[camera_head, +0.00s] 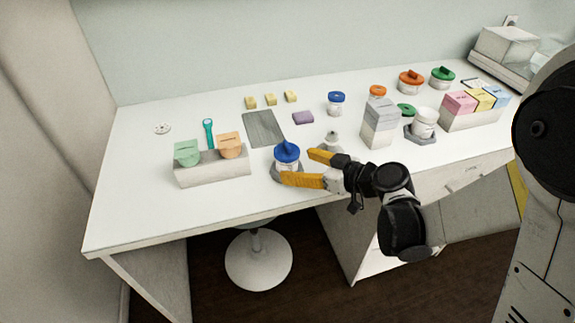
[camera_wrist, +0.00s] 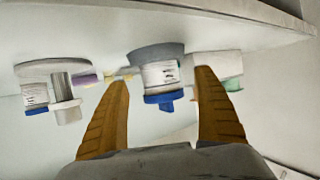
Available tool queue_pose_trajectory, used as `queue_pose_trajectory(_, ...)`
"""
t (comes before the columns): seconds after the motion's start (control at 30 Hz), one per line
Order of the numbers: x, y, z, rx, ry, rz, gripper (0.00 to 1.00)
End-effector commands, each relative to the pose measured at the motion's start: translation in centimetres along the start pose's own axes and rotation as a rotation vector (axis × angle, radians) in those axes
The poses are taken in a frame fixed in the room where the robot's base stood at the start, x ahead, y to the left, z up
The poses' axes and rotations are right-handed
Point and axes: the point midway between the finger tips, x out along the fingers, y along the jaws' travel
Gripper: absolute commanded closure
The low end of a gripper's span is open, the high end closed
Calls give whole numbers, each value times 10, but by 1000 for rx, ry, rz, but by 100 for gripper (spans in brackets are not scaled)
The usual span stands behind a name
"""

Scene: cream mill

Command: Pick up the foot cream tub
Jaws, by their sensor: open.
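A white tub (camera_head: 286,167) with a blue knobbed lid (camera_head: 287,150) stands upright on a grey base (camera_head: 277,175) near the table's front edge. Its label is too small to read, so I cannot confirm that it is the foot cream. My gripper (camera_head: 299,166) is open, its yellow fingers pointing at this tub from the right. In the wrist view, which is upside down, the tub (camera_wrist: 160,75) appears between the two fingers of my gripper (camera_wrist: 162,80), with visible gaps on both sides. Another blue-lidded tub (camera_head: 337,104) stands farther back.
A holder (camera_head: 213,172) with green and orange items stands left. A small grey-white item (camera_head: 331,140) is just behind my gripper. A tall grey-white block (camera_head: 379,125), a white jar (camera_head: 424,120) and orange- and green-lidded tubs stand right. The table's left front (camera_head: 130,215) is clear.

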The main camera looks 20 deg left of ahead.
Motion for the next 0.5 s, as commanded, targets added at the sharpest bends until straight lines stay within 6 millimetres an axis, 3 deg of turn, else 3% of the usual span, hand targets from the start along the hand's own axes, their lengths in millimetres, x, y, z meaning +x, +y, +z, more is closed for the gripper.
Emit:
queue_pose_trajectory(0.23,40,0,1,0,-1,-3,21)
queue_pose_trajectory(0.47,42,0,-1,1,0,0,21)
queue_pose_trajectory(0.5,42,0,-1,1,0,0,29)
